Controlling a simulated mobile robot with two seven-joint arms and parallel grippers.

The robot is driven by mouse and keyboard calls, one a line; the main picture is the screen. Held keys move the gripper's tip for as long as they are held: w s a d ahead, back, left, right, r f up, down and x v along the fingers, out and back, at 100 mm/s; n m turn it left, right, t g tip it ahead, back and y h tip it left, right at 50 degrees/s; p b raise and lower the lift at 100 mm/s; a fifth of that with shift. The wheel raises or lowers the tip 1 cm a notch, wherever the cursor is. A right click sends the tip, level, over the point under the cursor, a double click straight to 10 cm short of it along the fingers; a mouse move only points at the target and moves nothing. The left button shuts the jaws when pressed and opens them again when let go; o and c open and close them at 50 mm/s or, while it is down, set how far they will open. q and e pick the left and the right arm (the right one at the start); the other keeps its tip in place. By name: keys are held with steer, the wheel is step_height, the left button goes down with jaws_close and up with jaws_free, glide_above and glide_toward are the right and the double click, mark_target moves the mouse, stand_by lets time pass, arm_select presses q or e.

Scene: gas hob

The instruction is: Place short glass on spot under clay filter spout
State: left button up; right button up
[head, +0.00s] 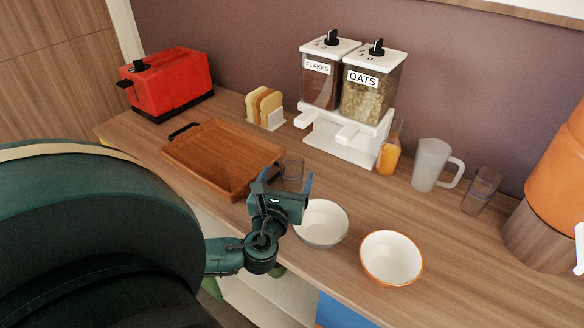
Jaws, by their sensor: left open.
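A short clear glass (292,168) stands on the counter next to the wooden tray's right corner. My left gripper (285,181) is open, its two fingers pointing toward this glass. The glass shows behind and between the fingertips, and its lower part is partly hidden. I cannot tell whether the fingers touch it. The orange clay filter (563,178) stands at the right edge on a wooden stand (533,240), and its white spout (579,248) is cut by the picture edge. The spot under the spout is mostly out of view. My right gripper is not in view.
A grey-white bowl (322,222) and an orange-rimmed bowl (391,257) stand right of my gripper. The front right counter is clear.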

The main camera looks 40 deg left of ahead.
mark_target(294, 155)
arm_select(q)
steer(key=x, duration=0.7)
steer(key=shift+w+a+r, duration=0.1)
steer(key=shift+w, duration=0.15)
steer(key=shift+c, duration=0.4)
steer(key=c, duration=1.1)
